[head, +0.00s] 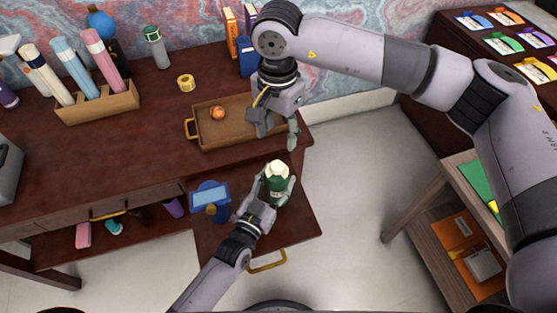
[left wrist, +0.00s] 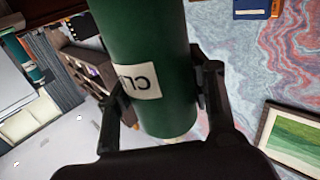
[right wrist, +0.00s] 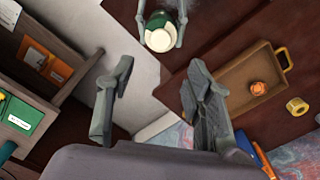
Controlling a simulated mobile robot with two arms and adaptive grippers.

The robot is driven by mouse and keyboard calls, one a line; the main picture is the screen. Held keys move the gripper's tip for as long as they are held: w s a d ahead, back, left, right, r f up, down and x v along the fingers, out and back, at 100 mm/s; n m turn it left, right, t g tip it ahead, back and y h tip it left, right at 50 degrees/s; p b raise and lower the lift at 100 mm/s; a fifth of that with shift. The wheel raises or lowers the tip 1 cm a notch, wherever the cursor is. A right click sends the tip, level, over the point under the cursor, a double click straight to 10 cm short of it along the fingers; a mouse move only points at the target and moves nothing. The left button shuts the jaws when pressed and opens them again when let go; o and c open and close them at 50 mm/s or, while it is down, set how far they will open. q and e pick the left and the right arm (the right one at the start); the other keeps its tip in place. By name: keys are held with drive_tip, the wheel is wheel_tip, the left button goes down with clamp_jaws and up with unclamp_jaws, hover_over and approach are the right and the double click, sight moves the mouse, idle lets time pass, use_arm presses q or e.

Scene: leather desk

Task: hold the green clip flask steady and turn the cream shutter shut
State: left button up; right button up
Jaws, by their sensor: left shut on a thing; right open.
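My left gripper (head: 276,184) is shut on the flask's body. In the left wrist view the flask (left wrist: 150,60) fills the space between the fingers, with a white label reading partly "CL". My right gripper (head: 278,135) is open and empty, above and behind the flask, near the tray's right end. In the right wrist view the cream shutter (right wrist: 159,40) lies beyond the open fingers (right wrist: 155,95), apart from them.
A wooden tray (head: 240,142) with a small orange thing (head: 217,113) is behind the flask. A blue device (head: 209,199) stands just left of it. A yellow tape roll (head: 186,82) and a grey-green bottle (head: 156,50) are farther back. Open floor lies right of the desk.

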sight(279, 165)
wheel_tip(279, 165, down, 11)
drive_tip(key=m, duration=0.5)
drive_tip(key=shift+f+m, duration=0.2)
drive_tip(key=shift+m, duration=0.1)
drive_tip(key=shift+d, duration=0.1)
drive_tip(key=shift+c, duration=0.3)
clamp_jaws()
idle(0.3)
